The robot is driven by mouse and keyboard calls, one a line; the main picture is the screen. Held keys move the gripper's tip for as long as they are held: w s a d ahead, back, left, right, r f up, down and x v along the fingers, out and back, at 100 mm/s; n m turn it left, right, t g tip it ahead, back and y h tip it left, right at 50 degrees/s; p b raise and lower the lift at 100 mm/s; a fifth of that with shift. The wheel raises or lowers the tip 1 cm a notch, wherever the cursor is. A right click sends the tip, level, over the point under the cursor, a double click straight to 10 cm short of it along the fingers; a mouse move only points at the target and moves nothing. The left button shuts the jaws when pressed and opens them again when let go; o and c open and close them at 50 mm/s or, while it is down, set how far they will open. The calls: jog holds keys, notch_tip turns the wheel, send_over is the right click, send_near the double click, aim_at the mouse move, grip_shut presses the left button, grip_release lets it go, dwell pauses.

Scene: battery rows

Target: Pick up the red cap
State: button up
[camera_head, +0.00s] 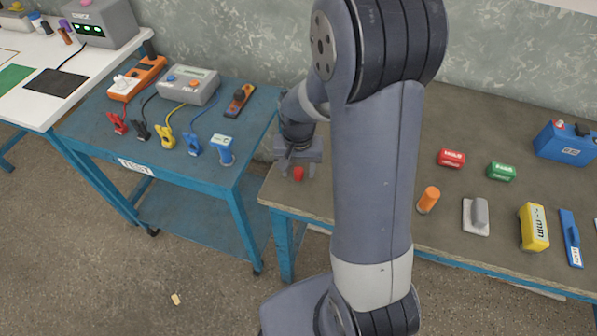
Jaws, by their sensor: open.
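The red cap (299,174) is a small red piece on the brown tabletop (318,207), near its left front corner. My gripper (298,167) is open and points down at the cap, just above or around it. The gripper's body hides part of the surface behind the cap. I cannot tell whether the fingers touch the cap. A larger red block (451,158) with white lettering lies on the same table, to the right of my arm.
The brown table also holds a green block (501,171), an orange cylinder (428,200), a yellow block (533,227) and a blue battery (565,143). A blue cart (168,173) with clips and meters stands close on the left. My arm hides the table's middle.

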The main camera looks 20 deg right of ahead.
jog(key=shift+f, duration=0.1)
jog(key=shift+c, duration=0.2)
jog(key=c, duration=1)
